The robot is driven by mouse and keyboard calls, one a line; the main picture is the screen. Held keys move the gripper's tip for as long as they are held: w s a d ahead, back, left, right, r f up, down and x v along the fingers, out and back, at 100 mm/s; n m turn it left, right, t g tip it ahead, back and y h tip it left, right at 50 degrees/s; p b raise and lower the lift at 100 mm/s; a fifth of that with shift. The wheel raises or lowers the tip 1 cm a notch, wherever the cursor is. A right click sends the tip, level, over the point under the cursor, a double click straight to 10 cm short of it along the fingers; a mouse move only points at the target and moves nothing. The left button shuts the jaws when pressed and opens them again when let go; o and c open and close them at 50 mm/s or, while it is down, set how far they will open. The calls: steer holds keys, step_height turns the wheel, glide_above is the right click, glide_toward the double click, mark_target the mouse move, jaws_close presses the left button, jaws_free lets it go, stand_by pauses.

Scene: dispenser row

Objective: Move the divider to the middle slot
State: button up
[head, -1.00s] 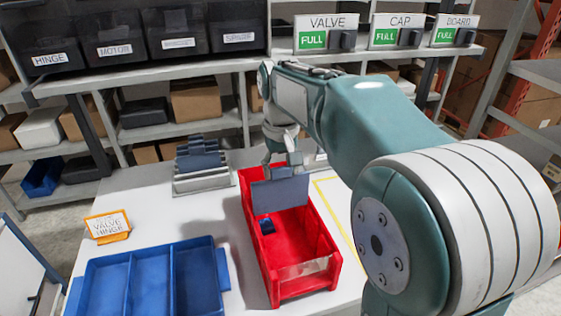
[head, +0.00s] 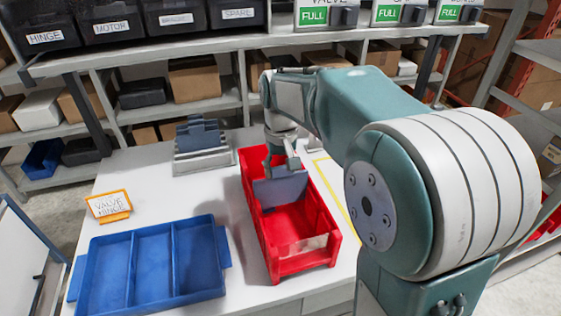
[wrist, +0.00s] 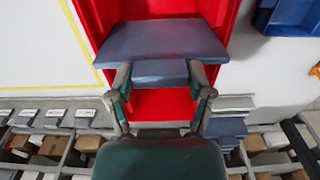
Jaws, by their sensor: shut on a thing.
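The divider (head: 281,188) is a flat grey-blue plate. It stands across the red bin (head: 321,217) on the table, its lower part between the bin's side walls. My gripper (head: 284,163) is shut on its upper edge from above. In the wrist view the divider (wrist: 160,40) spans most of the width of the red bin (wrist: 160,104), and the fingers of my gripper (wrist: 160,76) are at its edge. I cannot tell whether the divider's lower edge sits in a slot; the slots are not clear.
A blue tray (head: 172,262) with three compartments lies left of the bin. An orange-framed sign (head: 110,206) reads valve and hinge. A grey rack (head: 203,160) holding blue-grey plates stands behind left. Shelves with dark bins (head: 110,22) run along the back.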

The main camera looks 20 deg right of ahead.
steer(key=shift+f, duration=2.25)
steer(key=o, duration=1.2)
steer(key=shift+o, duration=0.2)
step_height(320, 180, up, 12)
steer(key=shift+f, duration=0.25)
steer(key=shift+r, duration=0.2)
